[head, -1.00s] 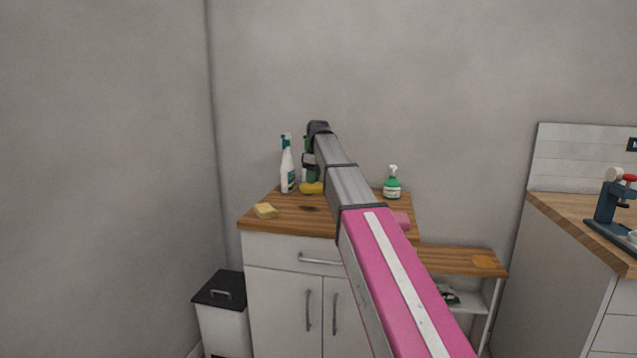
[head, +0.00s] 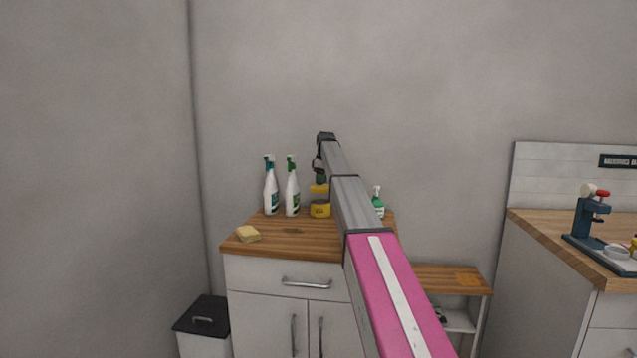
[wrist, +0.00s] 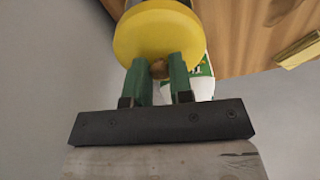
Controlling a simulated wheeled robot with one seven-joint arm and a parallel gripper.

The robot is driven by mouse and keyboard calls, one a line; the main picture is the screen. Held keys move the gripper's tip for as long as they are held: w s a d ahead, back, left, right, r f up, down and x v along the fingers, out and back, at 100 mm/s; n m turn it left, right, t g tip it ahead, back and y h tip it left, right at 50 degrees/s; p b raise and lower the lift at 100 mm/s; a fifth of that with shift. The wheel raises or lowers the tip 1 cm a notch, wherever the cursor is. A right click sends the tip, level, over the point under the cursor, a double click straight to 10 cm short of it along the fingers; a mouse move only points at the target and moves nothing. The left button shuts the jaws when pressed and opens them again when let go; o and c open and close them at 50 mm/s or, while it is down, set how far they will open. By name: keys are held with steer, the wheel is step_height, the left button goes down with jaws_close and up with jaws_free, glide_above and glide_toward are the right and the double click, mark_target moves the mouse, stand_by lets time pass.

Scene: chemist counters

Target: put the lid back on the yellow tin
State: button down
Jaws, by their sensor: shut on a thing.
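The yellow tin (head: 320,211) stands on the wooden counter top, partly beside my arm in the head view. Its yellow lid (head: 319,188) is above it, roughly in line with it. The lid fills the upper middle of the wrist view (wrist: 155,30) as a round disc. My gripper (wrist: 159,68) has green fingers shut on the lid's small brown knob. In the head view my gripper (head: 320,178) is small and partly hidden by my arm. I cannot tell whether the lid touches the tin.
Two white spray bottles (head: 271,192) (head: 292,192) stand just left of the tin. A green spray bottle (head: 378,204) is to the right, partly behind my arm. A sponge (head: 248,233) lies at the front left of the counter (head: 270,247). The front middle is clear.

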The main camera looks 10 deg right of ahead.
steer(key=shift+f, duration=3.05)
steer(key=shift+f, duration=0.15)
steer(key=shift+c, duration=2.3)
jaws_free()
steer(key=shift+r, duration=3.5)
jaws_close()
